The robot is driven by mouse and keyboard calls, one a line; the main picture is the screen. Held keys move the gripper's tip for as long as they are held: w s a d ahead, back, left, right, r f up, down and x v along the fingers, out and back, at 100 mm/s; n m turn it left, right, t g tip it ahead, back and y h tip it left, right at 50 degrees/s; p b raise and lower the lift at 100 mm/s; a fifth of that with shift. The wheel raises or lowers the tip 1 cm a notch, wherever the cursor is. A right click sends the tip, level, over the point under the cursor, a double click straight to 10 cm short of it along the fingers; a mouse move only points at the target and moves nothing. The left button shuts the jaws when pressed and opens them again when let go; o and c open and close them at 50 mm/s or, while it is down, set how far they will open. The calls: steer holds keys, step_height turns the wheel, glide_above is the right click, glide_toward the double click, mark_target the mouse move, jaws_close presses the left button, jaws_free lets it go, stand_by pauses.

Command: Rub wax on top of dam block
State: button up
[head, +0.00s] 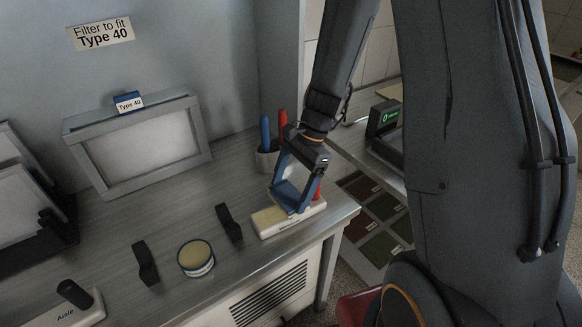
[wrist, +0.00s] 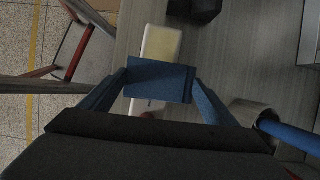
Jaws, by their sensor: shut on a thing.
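My gripper (head: 290,205) is shut on a flat blue piece (wrist: 160,80). It is over a long white block (head: 262,232) with a pale yellow top, near the right end of the counter. The blue piece covers the middle of the block; I cannot tell whether they touch. A red upright part (head: 318,190) shows behind my fingers at the block's right end. In the wrist view the white block (wrist: 148,45) extends beyond the blue piece. A round tin with a yellowish, wax-like fill (head: 196,256) stands open on the counter. I cannot tell which item is the dam block.
Two black bracket-like pieces (head: 229,222) (head: 146,262) stand near the tin. A cup (head: 266,158) with blue and red handles is behind my gripper. A white "Aisle" block (head: 80,312) is front left. A framed filter (head: 140,145) leans at the back. The counter's edge is close on the right.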

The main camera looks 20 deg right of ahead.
steer(key=shift+s+r+p, duration=0.2)
steer(key=shift+r+p, duration=0.1)
steer(key=shift+r, duration=0.35)
step_height(320, 180, up, 5)
steer(key=p, duration=0.4)
steer(key=shift+w, duration=0.1)
steer(key=shift+f, duration=0.1)
